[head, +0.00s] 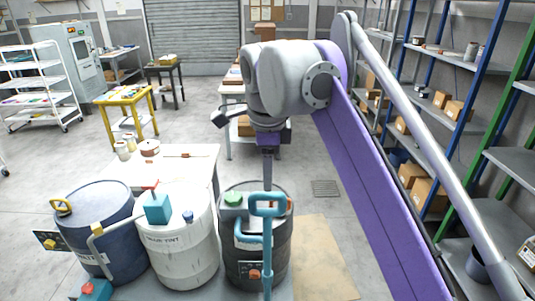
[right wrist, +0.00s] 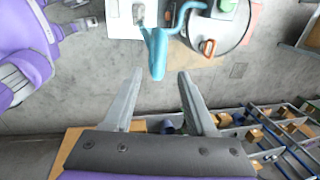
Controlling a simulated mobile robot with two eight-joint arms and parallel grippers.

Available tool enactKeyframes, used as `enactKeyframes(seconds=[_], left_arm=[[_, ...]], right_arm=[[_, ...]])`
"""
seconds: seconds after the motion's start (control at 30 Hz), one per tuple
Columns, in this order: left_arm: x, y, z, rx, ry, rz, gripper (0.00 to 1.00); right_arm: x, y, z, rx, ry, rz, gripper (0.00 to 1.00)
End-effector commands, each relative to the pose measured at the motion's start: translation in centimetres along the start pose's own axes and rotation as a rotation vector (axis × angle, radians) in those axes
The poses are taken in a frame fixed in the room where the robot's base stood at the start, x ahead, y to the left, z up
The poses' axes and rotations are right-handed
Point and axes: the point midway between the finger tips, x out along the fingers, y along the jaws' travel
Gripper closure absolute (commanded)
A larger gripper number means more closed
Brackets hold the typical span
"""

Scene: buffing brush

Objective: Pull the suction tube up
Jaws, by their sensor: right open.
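A teal tube with a looped handle (head: 267,205) stands at the front of the dark drum (head: 241,262) in the head view. In the right wrist view the teal tube (right wrist: 157,50) reaches down to between my fingertips in the picture. I cannot tell whether they touch it. My right gripper (head: 268,180) points down above the dark drum, just behind the handle in the head view. In the right wrist view its two fingers (right wrist: 160,76) are spread apart with nothing clamped. My left gripper is not visible.
A white drum (head: 184,250) with a teal pump head (head: 158,207) stands left of the dark drum, and a blue drum (head: 100,215) stands farther left. A white table (head: 195,160) is behind them. Shelves (head: 450,120) line the right side. Cardboard (head: 318,260) lies on the floor.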

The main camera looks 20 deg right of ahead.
Motion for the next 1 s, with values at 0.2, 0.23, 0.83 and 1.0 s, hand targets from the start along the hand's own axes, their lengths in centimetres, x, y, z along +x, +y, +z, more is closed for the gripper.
enactKeyframes(seconds=[0.2,0.23,0.83,1.0], left_arm=[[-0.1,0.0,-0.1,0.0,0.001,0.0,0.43],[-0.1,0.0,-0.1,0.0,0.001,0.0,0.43],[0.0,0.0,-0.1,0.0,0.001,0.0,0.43],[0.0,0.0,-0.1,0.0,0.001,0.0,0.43]], right_arm=[[-3.5,-0.2,0.1,0.0,0.0,-0.001,0.43],[-3.8,-0.2,0.1,0.0,0.0,-0.001,0.43],[-5.2,-0.1,0.0,0.0,0.0,-0.001,0.43],[-5.2,-0.1,0.0,0.0,0.0,-0.001,0.43]])
